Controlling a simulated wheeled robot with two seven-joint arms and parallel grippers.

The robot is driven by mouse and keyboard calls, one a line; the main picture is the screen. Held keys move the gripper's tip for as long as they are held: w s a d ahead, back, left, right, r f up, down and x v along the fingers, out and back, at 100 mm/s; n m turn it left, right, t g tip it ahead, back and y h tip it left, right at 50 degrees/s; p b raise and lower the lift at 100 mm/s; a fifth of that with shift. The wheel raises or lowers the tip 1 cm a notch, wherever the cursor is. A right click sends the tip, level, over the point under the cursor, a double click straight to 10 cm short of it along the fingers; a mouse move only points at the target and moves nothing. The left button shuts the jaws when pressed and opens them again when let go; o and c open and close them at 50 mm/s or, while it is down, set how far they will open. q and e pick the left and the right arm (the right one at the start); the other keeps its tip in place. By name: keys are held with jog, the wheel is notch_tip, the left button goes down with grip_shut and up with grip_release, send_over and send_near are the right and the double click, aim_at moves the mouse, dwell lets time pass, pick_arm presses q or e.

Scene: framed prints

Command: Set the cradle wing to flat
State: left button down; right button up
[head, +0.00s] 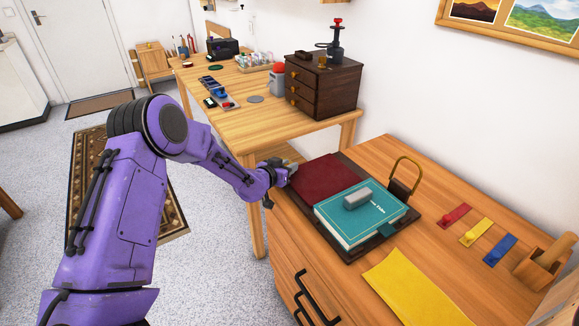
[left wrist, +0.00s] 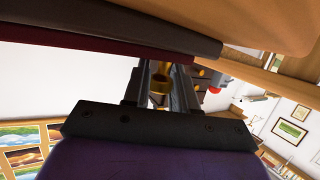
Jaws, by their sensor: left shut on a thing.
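The book cradle (head: 378,249) is a dark brown frame on the wooden cabinet top. Its wing (head: 320,177), lined in dark red, is on the left side and looks nearly level; its exact tilt is hard to tell. A teal book (head: 350,222) lies on the cradle with a grey block (head: 357,198) on it. My left gripper (head: 290,168) is at the wing's outer left edge. In the left wrist view its fingers (left wrist: 162,85) are shut around a brass-coloured piece (left wrist: 160,88), below the dark underside and red strip of the wing (left wrist: 90,45). My right gripper is not in view.
A brass-coloured arch (head: 405,172) stands behind the book. A yellow cloth (head: 415,290) lies in front. Red, yellow and blue strips (head: 476,232) and a wooden holder (head: 545,262) are at right. A second table with dark drawers (head: 320,88) stands behind, beyond a gap.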

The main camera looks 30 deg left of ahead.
pick_arm(q)
jog(key=shift+f, duration=0.2)
jog(key=c, duration=0.9)
grip_release()
jog(key=shift+c, duration=0.2)
jog(key=shift+r, duration=0.1)
jog(key=v, duration=1)
jog(key=shift+s, duration=0.3)
